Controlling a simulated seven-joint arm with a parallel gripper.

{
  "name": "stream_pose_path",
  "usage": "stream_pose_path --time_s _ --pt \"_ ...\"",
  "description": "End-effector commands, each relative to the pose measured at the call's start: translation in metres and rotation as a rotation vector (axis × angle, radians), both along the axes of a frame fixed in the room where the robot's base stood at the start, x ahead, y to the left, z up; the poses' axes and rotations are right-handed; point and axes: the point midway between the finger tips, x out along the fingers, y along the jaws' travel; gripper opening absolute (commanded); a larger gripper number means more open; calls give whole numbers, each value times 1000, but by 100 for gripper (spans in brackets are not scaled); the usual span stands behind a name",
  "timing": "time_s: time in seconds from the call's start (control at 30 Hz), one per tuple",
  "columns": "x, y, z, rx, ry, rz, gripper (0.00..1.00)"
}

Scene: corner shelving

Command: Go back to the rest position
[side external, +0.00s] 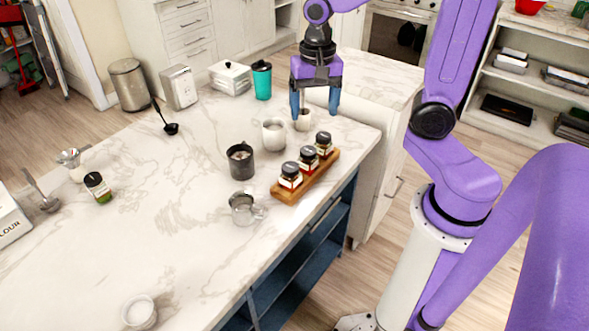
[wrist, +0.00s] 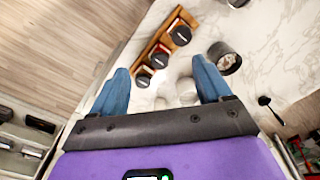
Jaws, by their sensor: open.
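My gripper (side external: 315,108) is open and empty above the far right part of the marble counter (side external: 180,240). In the wrist view, its two blue fingers (wrist: 160,68) stand wide apart with nothing between the tips. A small white cup (side external: 303,120) stands below the fingers, partly behind one of them in the side view. A larger white cup (side external: 274,134) stands just left of it. I cannot tell the exact height of the fingers above the cups.
A wooden rack (side external: 280,196) with three spice jars (side external: 309,158) lies near the counter edge. A dark mug (side external: 241,161), a clear measuring cup (side external: 243,209) and a teal tumbler (side external: 262,80) stand nearby. The left middle of the counter is mostly clear.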

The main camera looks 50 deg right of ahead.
Motion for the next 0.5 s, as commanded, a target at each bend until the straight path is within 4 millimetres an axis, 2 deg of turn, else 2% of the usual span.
stream_pose_path --time_s 0.2,0.5 --pt "-39 31 -1 -1 -7 474 78" --pt "-101 56 -5 -4 -15 1117 78"
